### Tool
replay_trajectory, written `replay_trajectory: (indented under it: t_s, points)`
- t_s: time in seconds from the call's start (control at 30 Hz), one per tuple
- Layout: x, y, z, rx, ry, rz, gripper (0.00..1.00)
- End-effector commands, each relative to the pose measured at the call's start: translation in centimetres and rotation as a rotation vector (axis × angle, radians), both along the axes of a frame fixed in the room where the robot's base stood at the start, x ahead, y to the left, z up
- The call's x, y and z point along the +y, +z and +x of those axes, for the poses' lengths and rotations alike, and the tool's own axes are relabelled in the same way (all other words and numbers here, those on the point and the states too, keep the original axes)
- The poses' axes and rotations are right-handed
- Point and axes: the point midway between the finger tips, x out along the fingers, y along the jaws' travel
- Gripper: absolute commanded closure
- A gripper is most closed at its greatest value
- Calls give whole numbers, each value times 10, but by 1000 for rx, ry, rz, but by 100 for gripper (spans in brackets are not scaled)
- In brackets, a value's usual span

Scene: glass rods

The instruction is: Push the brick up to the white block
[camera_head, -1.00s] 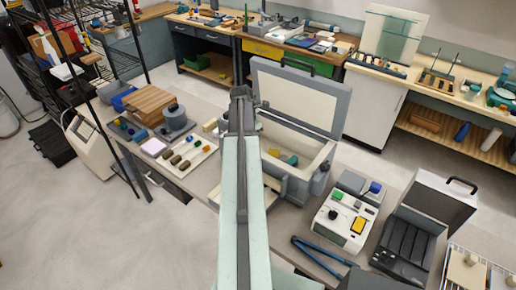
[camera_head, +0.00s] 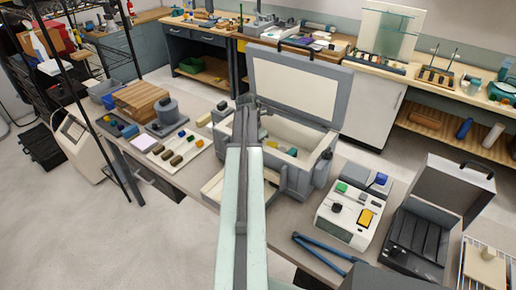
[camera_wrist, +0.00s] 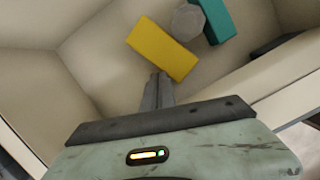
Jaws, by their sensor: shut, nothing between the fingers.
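A yellow brick (camera_wrist: 162,50) lies inside the open grey case (camera_head: 285,185), on its pale floor. In the wrist view a grey many-sided piece (camera_wrist: 187,22) and a teal block (camera_wrist: 217,18) lie close beyond it. No white block can be made out for certain among these pieces. My gripper (camera_wrist: 160,78) is shut and empty, its tips just short of the yellow brick's near edge; I cannot tell whether they touch. In the head view my arm reaches over the case's left side, and the small pieces inside, such as the teal one (camera_head: 292,152), are partly hard to read.
The case walls surround my gripper, and its raised lid (camera_head: 292,85) stands behind. A cream block (camera_head: 203,119) is on the table left of the case. A white instrument (camera_head: 350,215) and an open black case (camera_head: 415,240) stand to the right.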

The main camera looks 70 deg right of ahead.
Motion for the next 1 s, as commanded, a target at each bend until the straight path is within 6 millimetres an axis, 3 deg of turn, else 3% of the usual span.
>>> replay_trajectory:
  t_s: [0.37,0.57,0.87,1.0]
  points:
    - [-2,-3,-2,0,-1,0,100]
    - [-18,-4,-11,0,-2,0,100]
    - [-16,-3,-12,0,-2,0,100]
    - [-15,6,-11,0,-1,0,100]
